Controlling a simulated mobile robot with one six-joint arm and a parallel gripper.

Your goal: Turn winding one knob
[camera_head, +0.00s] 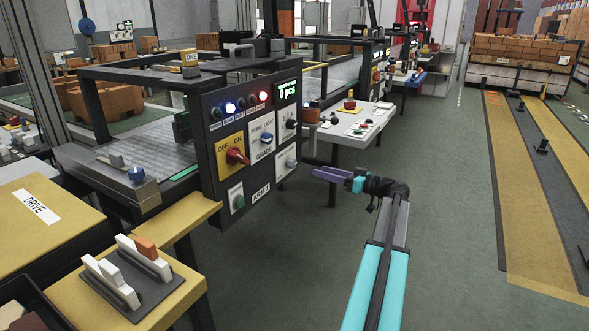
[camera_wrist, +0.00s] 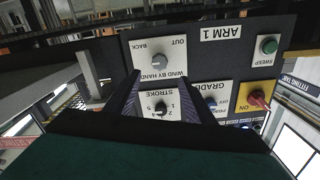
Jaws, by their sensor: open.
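The control panel (camera_head: 238,165) marked ARM 1 stands left of my gripper (camera_head: 318,175). In the wrist view the panel appears upside down. Its winding knob (camera_wrist: 158,59), on a white plate reading WIND BY HAND, OUT and BACK, lies just beyond the fingertips (camera_wrist: 161,80). In the head view the winding knob (camera_head: 290,163) is a small grey knob at the panel's lower right. The purple fingers are apart and empty, with no visible contact with the knob. The STROKE knob (camera_wrist: 161,112) shows between the fingers.
The same panel carries a red switch (camera_head: 237,157) on a yellow plate, a GRADE knob (camera_head: 266,139) and a green SWEEP button (camera_wrist: 269,46). A small white table (camera_head: 345,130) with controls stands behind. Green floor (camera_head: 450,220) to the right is clear.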

